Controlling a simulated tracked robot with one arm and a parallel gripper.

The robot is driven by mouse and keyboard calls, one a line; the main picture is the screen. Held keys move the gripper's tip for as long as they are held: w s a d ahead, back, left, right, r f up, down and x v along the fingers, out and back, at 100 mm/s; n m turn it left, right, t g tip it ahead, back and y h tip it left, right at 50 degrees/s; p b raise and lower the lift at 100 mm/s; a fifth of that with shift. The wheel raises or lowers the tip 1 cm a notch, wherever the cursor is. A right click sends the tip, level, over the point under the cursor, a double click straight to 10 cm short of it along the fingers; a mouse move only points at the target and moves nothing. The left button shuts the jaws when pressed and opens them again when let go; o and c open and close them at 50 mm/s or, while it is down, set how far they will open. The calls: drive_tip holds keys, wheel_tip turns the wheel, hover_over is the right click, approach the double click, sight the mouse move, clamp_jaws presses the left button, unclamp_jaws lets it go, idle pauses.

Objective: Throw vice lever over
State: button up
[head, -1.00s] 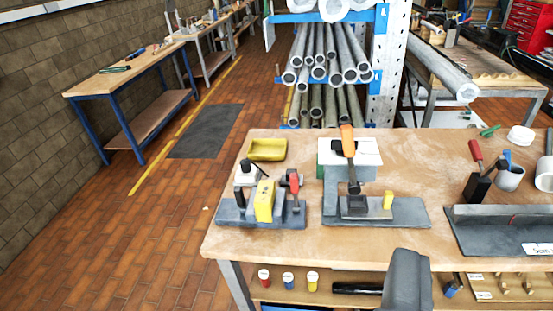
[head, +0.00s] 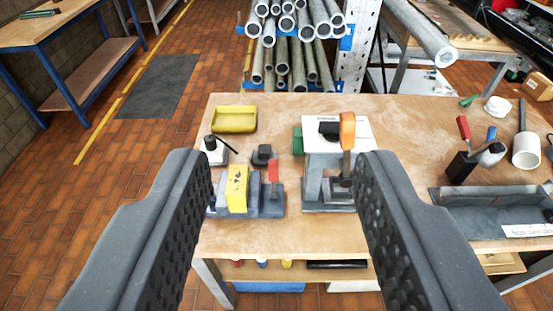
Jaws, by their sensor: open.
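A grey vice-like fixture (head: 265,205) stands on the wooden bench, with a yellow block (head: 237,189) held upright in it. A lever with a red grip (head: 273,171) stands roughly upright at its right side. A second grey fixture (head: 313,175) to its right has an upright orange-handled lever (head: 347,131). I cannot tell for certain which lever is the vice's. My gripper (head: 283,163) is open and empty, its two dark fingers wide apart in the foreground. Both fixtures show between the fingers, apart from them as far as I can see.
A yellow tray (head: 234,119) lies behind the left fixture. A rack of metal pipes (head: 290,45) stands behind the bench. The bench front between the fixtures is bare.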

sight(273, 163)
drive_tip(key=w+a+f+t+p, duration=0.1)
drive_tip(key=w+a+f+p, duration=0.15)
drive_tip(key=w+f, duration=1.8)
drive_tip(key=w+d+f+t+p, duration=0.1)
drive_tip(key=w+f+p, duration=0.15)
drive_tip(key=f, duration=0.85)
drive_tip(key=w+f+t+p, duration=0.1)
drive_tip(key=w+f+p, duration=0.15)
drive_tip(key=f, duration=0.95)
drive_tip(key=shift+w+r+b, duration=0.15)
drive_tip(key=shift+w+b, duration=0.1)
drive_tip(key=shift+w, duration=3.2)
drive_tip(key=shift+w+r+b, duration=0.15)
drive_tip(key=shift+w+b, duration=0.05)
drive_tip(key=shift+w, duration=3.2)
